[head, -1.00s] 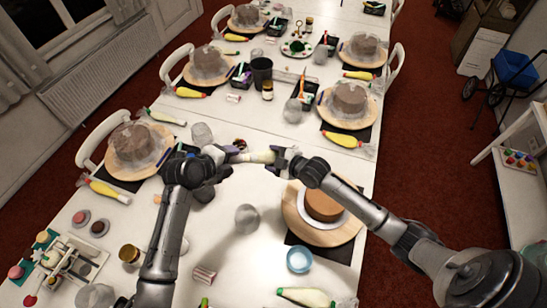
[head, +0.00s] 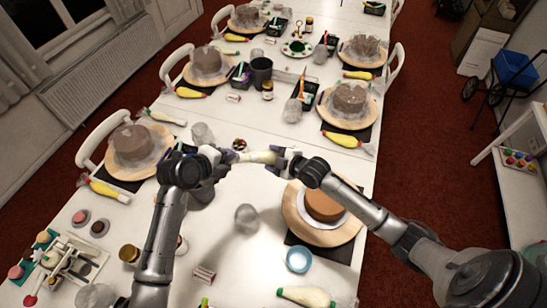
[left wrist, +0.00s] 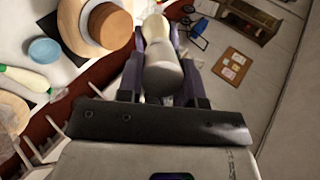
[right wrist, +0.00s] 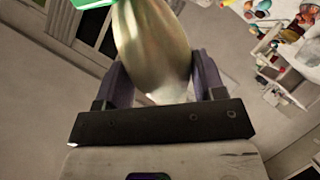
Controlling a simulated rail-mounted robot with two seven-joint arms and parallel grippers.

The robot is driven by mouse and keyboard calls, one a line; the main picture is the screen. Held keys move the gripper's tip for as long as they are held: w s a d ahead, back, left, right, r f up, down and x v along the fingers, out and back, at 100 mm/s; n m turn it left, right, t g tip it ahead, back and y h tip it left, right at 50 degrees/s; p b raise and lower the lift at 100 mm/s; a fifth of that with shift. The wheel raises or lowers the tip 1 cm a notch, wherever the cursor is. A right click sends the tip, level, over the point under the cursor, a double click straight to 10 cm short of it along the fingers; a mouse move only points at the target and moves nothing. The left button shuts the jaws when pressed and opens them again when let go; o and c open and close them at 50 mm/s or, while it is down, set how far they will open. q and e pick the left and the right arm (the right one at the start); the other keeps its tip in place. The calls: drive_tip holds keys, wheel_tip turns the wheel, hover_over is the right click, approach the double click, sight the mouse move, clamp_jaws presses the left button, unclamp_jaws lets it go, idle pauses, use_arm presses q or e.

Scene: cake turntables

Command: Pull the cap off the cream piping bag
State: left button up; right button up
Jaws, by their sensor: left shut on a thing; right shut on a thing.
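The cream piping bag (head: 257,157) is held in the air above the middle of the near table, lying roughly level between my two grippers. My left gripper (head: 222,163) is at its left end, and my right gripper (head: 284,158) is at its right end. In the left wrist view a grey rounded end of the bag (left wrist: 163,75) sits between the fingers, with a pale cream part beyond. In the right wrist view the shiny bulging bag (right wrist: 155,45) fills the space between the fingers. A green piece (right wrist: 92,3) shows at the top edge; I cannot tell if it is the cap.
A bare cake on a wooden turntable (head: 350,228) stands right of centre, a blue bowl (head: 299,259) in front of it. Another piping bag (head: 305,297) with a green tip lies at the near edge. Wrapped cakes stand further back.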

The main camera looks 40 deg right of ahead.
use_arm(q)
drive_tip(key=shift+w+a+r, duration=0.15)
drive_tip(key=shift+a+r, duration=0.5)
drive_tip(key=shift+a, duration=0.3)
drive_tip(key=shift+w+a+r, duration=0.15)
drive_tip(key=shift+a+r, duration=0.5)
drive_tip(key=shift+a, duration=0.25)
drive_tip(key=shift+a, duration=0.1)
